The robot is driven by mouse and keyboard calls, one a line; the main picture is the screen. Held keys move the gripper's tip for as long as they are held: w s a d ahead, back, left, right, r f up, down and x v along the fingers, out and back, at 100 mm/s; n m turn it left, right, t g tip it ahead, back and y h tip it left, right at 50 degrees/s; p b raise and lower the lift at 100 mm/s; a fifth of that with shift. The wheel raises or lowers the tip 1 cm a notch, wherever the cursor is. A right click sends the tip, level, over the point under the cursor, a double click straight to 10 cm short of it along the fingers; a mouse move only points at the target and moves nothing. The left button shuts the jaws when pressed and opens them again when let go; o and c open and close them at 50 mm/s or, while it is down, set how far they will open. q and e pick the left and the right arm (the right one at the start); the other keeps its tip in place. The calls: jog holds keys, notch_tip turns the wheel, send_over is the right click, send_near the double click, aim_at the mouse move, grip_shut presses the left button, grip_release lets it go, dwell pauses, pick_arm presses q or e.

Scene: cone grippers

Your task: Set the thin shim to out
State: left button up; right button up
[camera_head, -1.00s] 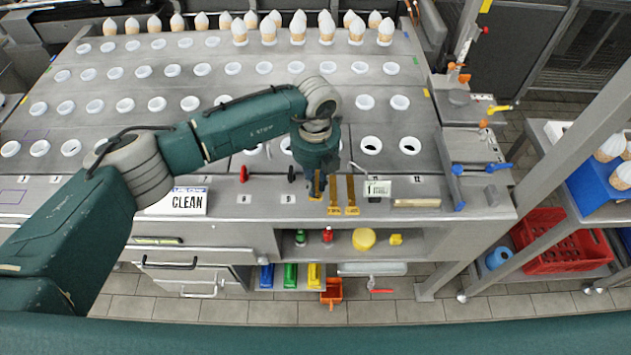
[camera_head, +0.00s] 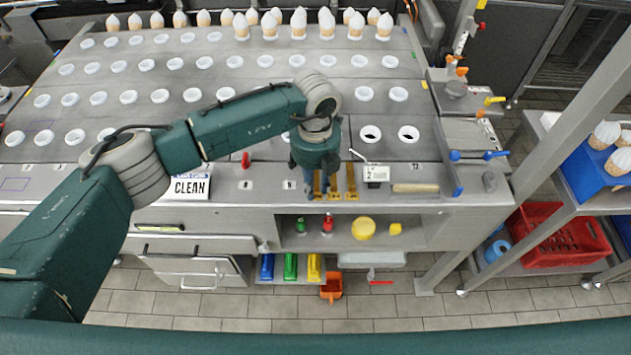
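Several upright brass-yellow strips stand close together at the bench's front edge, possibly the shims. The right one (camera_head: 351,183) is clear; the middle one (camera_head: 333,186) and left one (camera_head: 317,184) are partly behind my gripper. I cannot tell which is the thin shim. My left gripper (camera_head: 320,192) points down over the left and middle strips, its fingertips near the bench front edge. Whether it touches them, and how far its fingers are apart, is unclear. My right gripper is not in view.
A CLEAN sign (camera_head: 190,187) is to the left, a red knob (camera_head: 246,159) between. White cups fill the deck (camera_head: 250,115).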

aim_at(317, 186)
pick_arm(q)
jog(key=shift+s+r, duration=0.1)
jog(key=shift+w+d, duration=0.1)
jog(key=shift+w, duration=0.15)
notch_tip(317, 186, up, 12)
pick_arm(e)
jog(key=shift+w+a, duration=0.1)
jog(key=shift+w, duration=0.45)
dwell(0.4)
